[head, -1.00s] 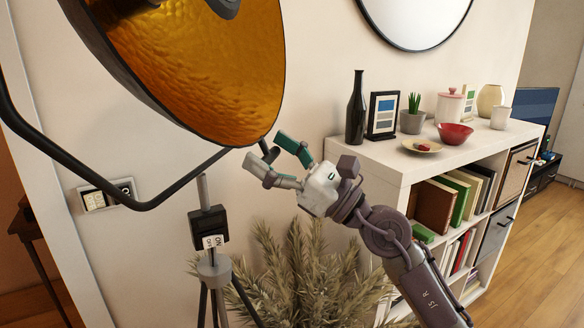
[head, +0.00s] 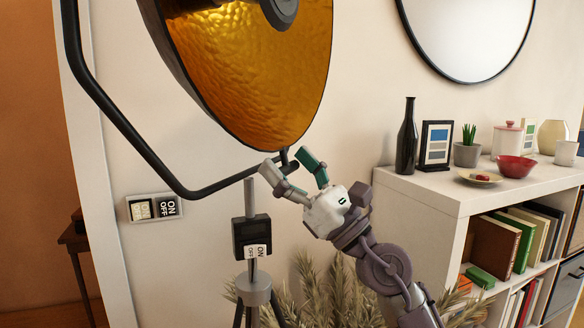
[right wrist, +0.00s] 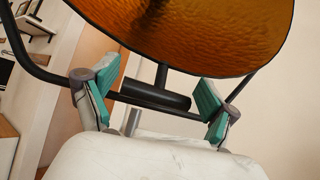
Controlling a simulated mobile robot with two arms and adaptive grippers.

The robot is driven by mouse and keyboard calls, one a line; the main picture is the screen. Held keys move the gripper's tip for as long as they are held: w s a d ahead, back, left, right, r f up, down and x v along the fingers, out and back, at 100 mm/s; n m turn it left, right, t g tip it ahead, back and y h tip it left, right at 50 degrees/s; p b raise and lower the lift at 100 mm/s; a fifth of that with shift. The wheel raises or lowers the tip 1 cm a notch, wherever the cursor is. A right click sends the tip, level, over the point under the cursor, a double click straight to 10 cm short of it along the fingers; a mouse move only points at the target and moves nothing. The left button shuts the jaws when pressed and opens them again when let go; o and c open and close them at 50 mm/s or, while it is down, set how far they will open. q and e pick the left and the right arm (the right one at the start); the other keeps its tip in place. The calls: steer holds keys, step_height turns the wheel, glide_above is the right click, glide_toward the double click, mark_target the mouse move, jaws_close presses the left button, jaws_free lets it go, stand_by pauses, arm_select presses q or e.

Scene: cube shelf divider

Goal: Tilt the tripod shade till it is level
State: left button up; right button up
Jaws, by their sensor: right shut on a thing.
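The tripod shade (head: 245,70) is a large dark bowl with a hammered gold inside, tilted, its opening facing right and toward me. It hangs in a bent black yoke (head: 118,120) on the tripod pole (head: 250,200). My right gripper (head: 293,166) is at the shade's lower rim. In the right wrist view, a short black handle (right wrist: 155,97) hangs on a stem below the shade (right wrist: 190,35). In the head view the fingers partly hide the handle. My left gripper is not in view.
A white cube shelf (head: 430,190) stands at right, with a black bottle (head: 406,140), frame, plant and red bowl (head: 514,166) on top. Dry grass (head: 335,290) stands behind the tripod and my arm. A switch box (head: 252,237) is on the pole. A round mirror (head: 470,35) hangs above.

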steer(key=shift+a, duration=0.1)
steer(key=o, duration=1.5)
steer(key=shift+c, duration=0.2)
steer(key=shift+f, duration=0.1)
steer(key=v, duration=1.2)
